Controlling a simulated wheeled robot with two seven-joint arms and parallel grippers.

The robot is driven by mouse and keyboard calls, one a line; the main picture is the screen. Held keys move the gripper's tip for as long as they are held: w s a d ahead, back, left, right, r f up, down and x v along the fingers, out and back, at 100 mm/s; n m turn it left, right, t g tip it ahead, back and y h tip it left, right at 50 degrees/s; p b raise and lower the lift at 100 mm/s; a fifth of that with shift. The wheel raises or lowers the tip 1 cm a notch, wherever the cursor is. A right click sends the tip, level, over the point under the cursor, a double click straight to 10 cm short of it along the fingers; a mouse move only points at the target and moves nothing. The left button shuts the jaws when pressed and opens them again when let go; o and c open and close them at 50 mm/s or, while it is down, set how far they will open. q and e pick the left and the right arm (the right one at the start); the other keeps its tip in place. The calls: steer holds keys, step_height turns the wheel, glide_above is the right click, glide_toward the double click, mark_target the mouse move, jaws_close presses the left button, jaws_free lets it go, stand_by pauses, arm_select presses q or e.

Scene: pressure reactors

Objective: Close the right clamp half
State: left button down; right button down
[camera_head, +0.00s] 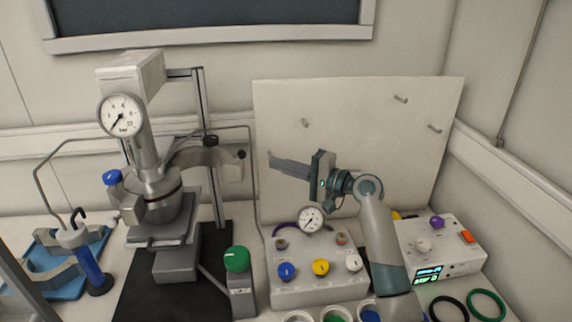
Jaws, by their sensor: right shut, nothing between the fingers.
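The reactor (155,180) is a grey metal vessel held on a stand, with a pressure gauge (120,115) on top. The right clamp half (212,156) is a curved grey piece to the right of the vessel. It stands swung out, its curve apart from the vessel's rim, with a dark knob at its right end. My right gripper (272,158) is to the right of the clamp half, shut and empty, its fingers pointing left. A gap shows between the fingertips and the clamp's knob. My left gripper is not in view.
A control box (315,285) with coloured knobs and a small gauge stands below my right arm. A white panel (300,105) with pegs is behind it. A green-knobbed valve (237,260) stands before the reactor. A blue tray (65,290) lies at left.

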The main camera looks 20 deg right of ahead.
steer(key=w+a+p, duration=0.2)
steer(key=a+p, duration=0.2)
steer(key=a, duration=0.2)
steer(key=shift+p, duration=0.35)
steer(key=shift+a, duration=0.1)
steer(key=shift+a, duration=0.1)
stand_by(0.3)
